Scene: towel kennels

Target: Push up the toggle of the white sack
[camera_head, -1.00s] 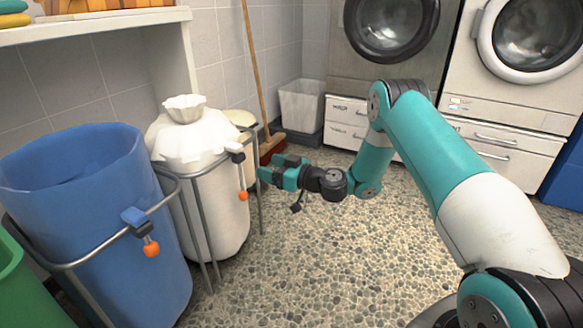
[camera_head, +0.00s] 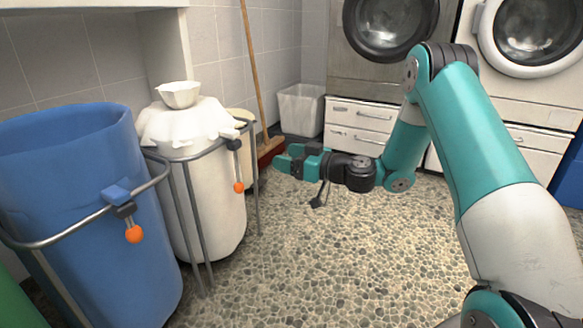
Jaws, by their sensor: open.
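The white sack (camera_head: 207,200) hangs in a grey metal ring stand left of centre, its top gathered into a ruffled cloth. Its toggle (camera_head: 238,187) is an orange ball on a short stem, hanging down from a dark clamp (camera_head: 234,145) on the ring's right front. My gripper (camera_head: 281,162) is teal and points left. It is open and empty, to the right of the toggle and a little higher in the picture, with a gap between them. Its fingers are seen from the side, so the opening between them is hard to make out.
A blue sack (camera_head: 85,215) in its own ring stands at the left, with a similar orange toggle (camera_head: 134,234). A broom (camera_head: 256,80) leans behind the white sack, near a whitish bin (camera_head: 300,110). Washing machines (camera_head: 391,25) line the back. The pebbled floor is clear.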

